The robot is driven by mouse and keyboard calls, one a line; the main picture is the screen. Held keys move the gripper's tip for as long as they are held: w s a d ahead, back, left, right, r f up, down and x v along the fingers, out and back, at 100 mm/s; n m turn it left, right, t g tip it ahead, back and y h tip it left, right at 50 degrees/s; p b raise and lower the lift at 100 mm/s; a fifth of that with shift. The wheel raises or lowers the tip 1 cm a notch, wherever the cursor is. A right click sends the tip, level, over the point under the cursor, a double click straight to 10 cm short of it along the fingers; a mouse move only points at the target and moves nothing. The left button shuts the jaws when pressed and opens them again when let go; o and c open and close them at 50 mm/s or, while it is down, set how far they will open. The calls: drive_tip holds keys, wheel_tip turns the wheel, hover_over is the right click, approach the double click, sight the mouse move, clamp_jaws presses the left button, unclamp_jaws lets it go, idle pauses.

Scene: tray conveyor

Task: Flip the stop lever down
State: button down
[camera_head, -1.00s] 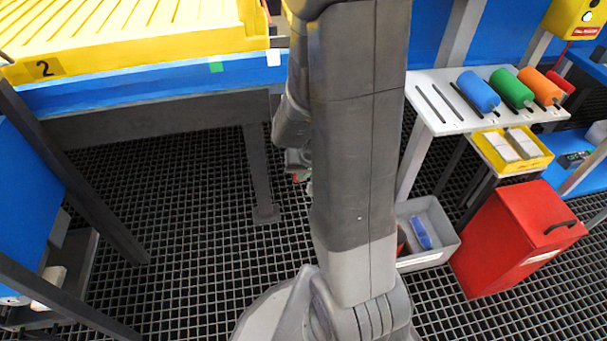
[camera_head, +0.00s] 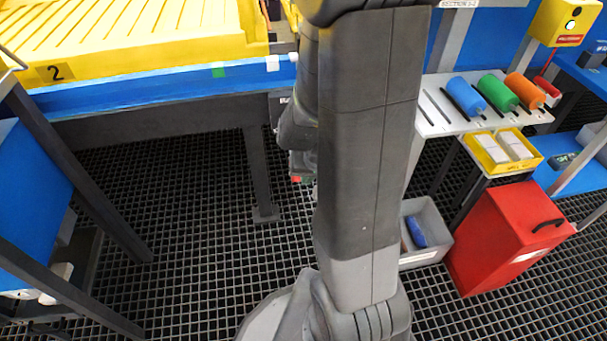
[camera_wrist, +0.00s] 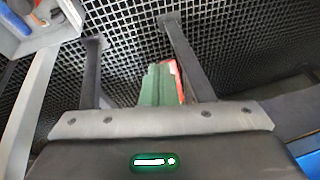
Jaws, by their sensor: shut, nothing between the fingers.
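I cannot make out the stop lever for certain in either view. A dark box with a small white label (camera_head: 277,108) shows at the right end of the blue conveyor frame, partly hidden by my arm. My gripper (camera_head: 300,180) hangs below the frame's right end in the head view, mostly hidden behind my arm, with a small red and green part showing. In the wrist view my gripper (camera_wrist: 162,75) is shut and empty, pointing toward the floor grating.
A yellow tray marked 2 (camera_head: 140,62) sits on the blue conveyor (camera_head: 150,92). At right are a white shelf (camera_head: 436,118) with coloured rollers, a yellow bin (camera_head: 482,157), a grey bin (camera_head: 436,215), a red box (camera_head: 500,245) and a yellow box (camera_head: 560,20). Floor beneath the conveyor is open.

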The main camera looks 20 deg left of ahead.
drive_tip(key=s+d+r, duration=0.1)
drive_tip(key=s+d, duration=0.4)
drive_tip(key=s, duration=0.1)
drive_tip(key=shift+p, duration=0.4)
drive_tip(key=shift+r, duration=0.1)
